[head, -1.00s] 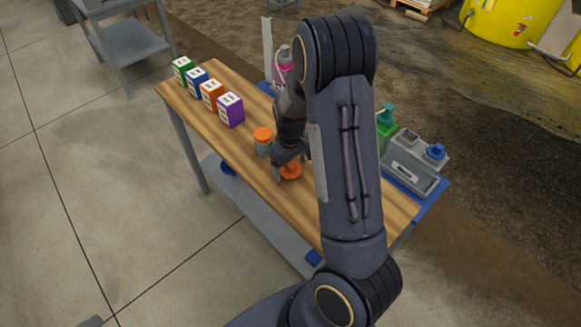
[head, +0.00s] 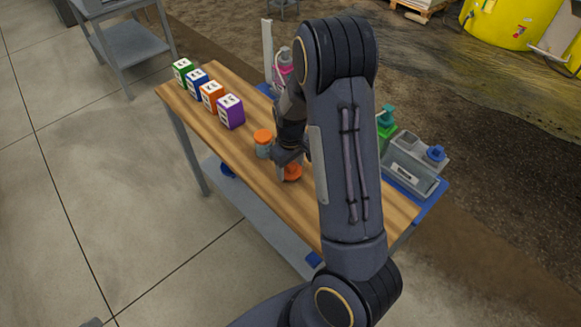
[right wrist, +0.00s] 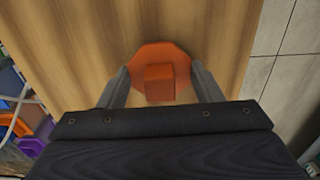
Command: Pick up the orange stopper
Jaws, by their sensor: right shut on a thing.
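The orange stopper (head: 292,173) is at my right gripper (head: 287,166), low over the wooden table. In the right wrist view the orange stopper (right wrist: 160,60) shows as an eight-sided disc with a square knob. I cannot tell whether the disc touches the table top.
A jar with an orange lid (head: 263,138) stands close to the left of the right gripper. Green, blue, orange and purple boxes (head: 231,111) line the table's far left end. A grey tray (head: 411,165) and a green bottle (head: 386,120) stand at the right. The table's near left part (head: 255,185) is bare.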

